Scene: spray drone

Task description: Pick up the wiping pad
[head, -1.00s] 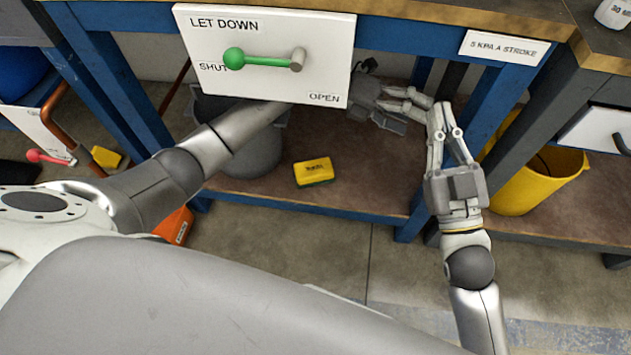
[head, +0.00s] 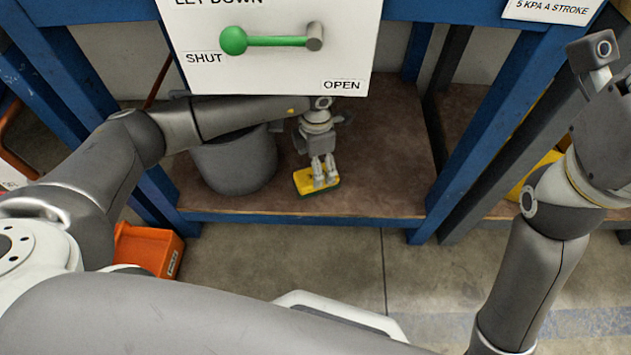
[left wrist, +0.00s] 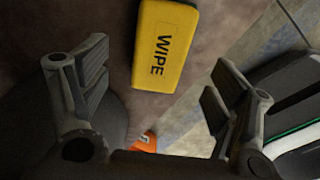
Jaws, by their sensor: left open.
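The wiping pad (head: 303,182), a yellow block with a dark green underside, lies on the brown lower shelf near its front edge. In the left wrist view the pad (left wrist: 166,45) shows its yellow top marked WIPE, ahead of the spread fingers. My left gripper (head: 325,184) points down at the pad in the head view, with its fingers covering part of it. It is open with nothing between the fingers (left wrist: 155,92); whether it touches the pad I cannot tell. My right arm is at the right edge; its fingers are out of the picture.
A white panel (head: 345,60) with a green lever (head: 275,41) hangs over the shelf (head: 385,150). A grey bucket (head: 235,165) stands left of the pad. An orange bin (head: 146,250) sits on the floor. The shelf right of the pad is clear.

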